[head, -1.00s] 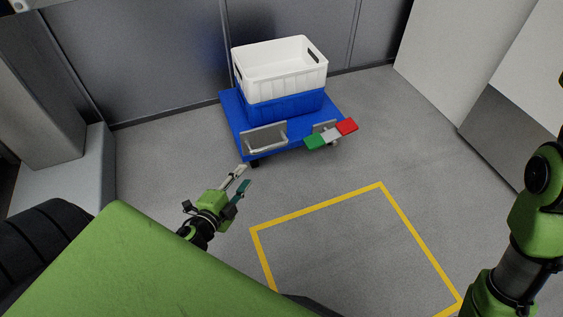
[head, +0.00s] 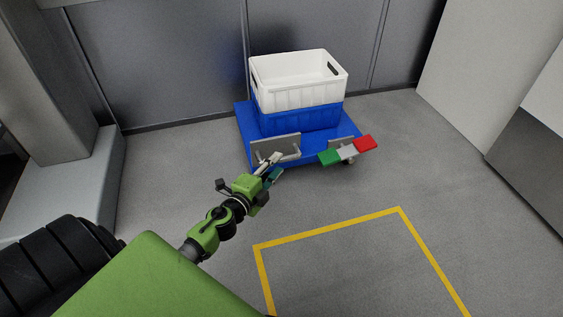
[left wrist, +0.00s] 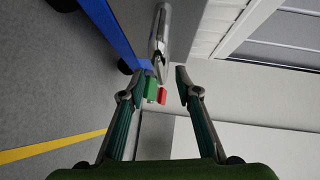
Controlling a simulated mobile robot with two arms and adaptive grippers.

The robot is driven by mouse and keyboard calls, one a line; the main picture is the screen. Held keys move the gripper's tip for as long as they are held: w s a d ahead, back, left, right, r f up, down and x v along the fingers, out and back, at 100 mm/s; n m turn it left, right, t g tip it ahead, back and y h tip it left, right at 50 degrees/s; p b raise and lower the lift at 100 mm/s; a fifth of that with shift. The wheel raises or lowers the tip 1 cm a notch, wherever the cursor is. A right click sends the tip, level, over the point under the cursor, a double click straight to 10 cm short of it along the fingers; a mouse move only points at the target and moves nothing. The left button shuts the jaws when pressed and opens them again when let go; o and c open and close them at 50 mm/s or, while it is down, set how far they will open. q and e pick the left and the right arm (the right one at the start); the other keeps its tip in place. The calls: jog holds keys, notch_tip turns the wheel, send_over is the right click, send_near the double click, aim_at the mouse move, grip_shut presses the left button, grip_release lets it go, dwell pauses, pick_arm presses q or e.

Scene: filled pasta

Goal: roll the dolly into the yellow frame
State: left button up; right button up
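The blue dolly (head: 244,118) stands near the back wall, with a blue crate (head: 300,119) and a white crate (head: 297,95) stacked on it. A grey handle (head: 290,150) is on its front; the handle's bar (left wrist: 161,30) shows in the left wrist view. My left gripper (head: 274,167) is at the handle's front. In the left wrist view its fingers (left wrist: 156,78) are apart, with the bar ahead of the gap; contact cannot be told. The yellow frame (head: 330,228) is on the floor in front of the dolly, partly cut off below. My right gripper is out of view.
Grey wall panels (head: 170,60) stand behind, a white and grey unit (head: 530,130) at right. The floor inside the visible part of the frame is clear.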

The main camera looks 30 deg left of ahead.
aim_at(279, 162)
pick_arm(q)
jog(key=shift+w+a+f+b, duration=0.1)
jog(key=shift+w+f+b, duration=0.1)
jog(key=shift+w, duration=0.8)
jog(key=shift+w+a+f+b, duration=0.1)
jog(key=shift+w+b, duration=0.05)
jog(key=shift+w, duration=0.85)
jog(key=shift+d, duration=0.1)
grip_shut()
